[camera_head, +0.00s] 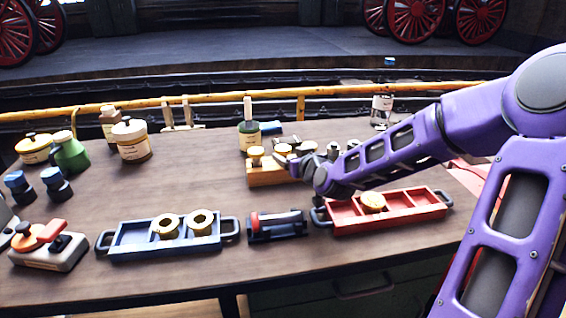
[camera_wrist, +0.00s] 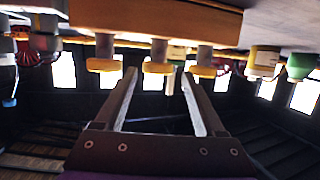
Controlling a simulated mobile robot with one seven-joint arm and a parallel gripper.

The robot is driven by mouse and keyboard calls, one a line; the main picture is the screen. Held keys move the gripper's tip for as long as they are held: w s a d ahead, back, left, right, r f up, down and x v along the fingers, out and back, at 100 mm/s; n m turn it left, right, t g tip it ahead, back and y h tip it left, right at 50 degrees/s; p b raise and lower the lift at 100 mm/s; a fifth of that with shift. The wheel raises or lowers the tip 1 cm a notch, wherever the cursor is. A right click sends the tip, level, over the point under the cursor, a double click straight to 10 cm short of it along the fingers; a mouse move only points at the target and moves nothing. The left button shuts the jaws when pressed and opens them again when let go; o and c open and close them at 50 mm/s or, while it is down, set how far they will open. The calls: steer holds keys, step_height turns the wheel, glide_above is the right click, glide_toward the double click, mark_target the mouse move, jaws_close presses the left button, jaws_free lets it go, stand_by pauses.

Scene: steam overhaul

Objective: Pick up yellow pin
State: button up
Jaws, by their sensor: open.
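A wooden block (camera_head: 262,176) stands near the middle of the table with yellow-headed pins (camera_head: 255,152) upright in it. In the wrist view, which is upside down, the block (camera_wrist: 160,16) hangs from the top with three yellow-headed pins, the middle one (camera_wrist: 157,67) lying between my fingers in the picture. My gripper (camera_wrist: 158,76) is open and empty, its two fingers pointing toward the pins. I cannot tell whether they reach around the middle pin. In the head view my gripper (camera_head: 294,161) is at the block's right end, partly covering it.
A red tray (camera_head: 400,219) with a brass piece lies in front of my arm. A blue tray (camera_head: 125,249) holds two brass rings. A dark fixture (camera_head: 277,225) sits between them. Grey metal parts stand close right of the block.

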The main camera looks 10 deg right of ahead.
mark_target(286, 152)
steer(key=x, duration=0.5)
steer(key=shift+w+f+b, duration=0.15)
steer(key=shift+w+b, duration=0.25)
steer(key=shift+d, duration=0.1)
jaws_close()
